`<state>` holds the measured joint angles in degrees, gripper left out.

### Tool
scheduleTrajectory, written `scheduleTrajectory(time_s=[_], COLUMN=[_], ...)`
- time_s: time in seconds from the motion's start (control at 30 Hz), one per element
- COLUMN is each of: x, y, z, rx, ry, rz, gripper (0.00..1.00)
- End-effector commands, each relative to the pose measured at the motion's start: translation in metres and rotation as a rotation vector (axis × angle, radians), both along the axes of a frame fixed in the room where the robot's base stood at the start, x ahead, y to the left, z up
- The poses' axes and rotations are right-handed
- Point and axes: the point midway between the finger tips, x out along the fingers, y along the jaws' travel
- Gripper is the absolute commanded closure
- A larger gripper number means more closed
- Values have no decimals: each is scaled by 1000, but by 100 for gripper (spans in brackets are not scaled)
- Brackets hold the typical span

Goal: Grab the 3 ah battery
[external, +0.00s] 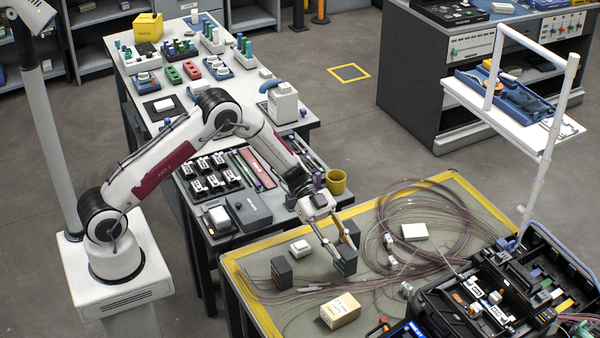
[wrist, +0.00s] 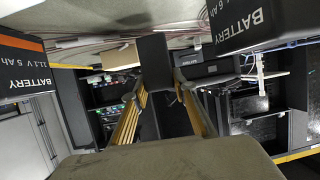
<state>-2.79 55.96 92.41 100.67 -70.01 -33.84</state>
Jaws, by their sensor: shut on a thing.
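My gripper (external: 333,248) is over the mat on the near workbench. Its fingers are shut on a dark block-shaped battery (external: 345,265), also between the fingertips in the wrist view (wrist: 153,50). The held battery's label does not show. A dark battery (external: 282,272) stands apart to the left in the external view, and another (external: 350,232) is just behind the gripper. In the wrist view, the battery at the left (wrist: 22,68) reads 5 Ah. The one at the upper right (wrist: 238,24) appears to read 6 Ah. Whether the held battery touches the mat is unclear.
A cardboard box (external: 340,311) and a small white block (external: 300,248) are nearby on the mat. Coiled thin cables (external: 435,215) lie on the right. An open black case (external: 500,290) stands at the lower right. A yellow cup (external: 336,182) is on the adjoining bench.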

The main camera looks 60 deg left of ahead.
Motion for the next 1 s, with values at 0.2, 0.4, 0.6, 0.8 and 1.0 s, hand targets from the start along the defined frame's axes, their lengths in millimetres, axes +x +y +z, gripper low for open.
scheduleTrajectory(time_s=[0.2,0.4,0.6,0.8,1.0], x=[0,0,0,0,0], y=[0,0,0,0,0], z=[31,55,70,74,73], rx=[-1,-1,-1,0,-1], ry=[-3,-2,0,0,0], rz=[-1,0,0,0,0], gripper=[100,100,100,100,100])
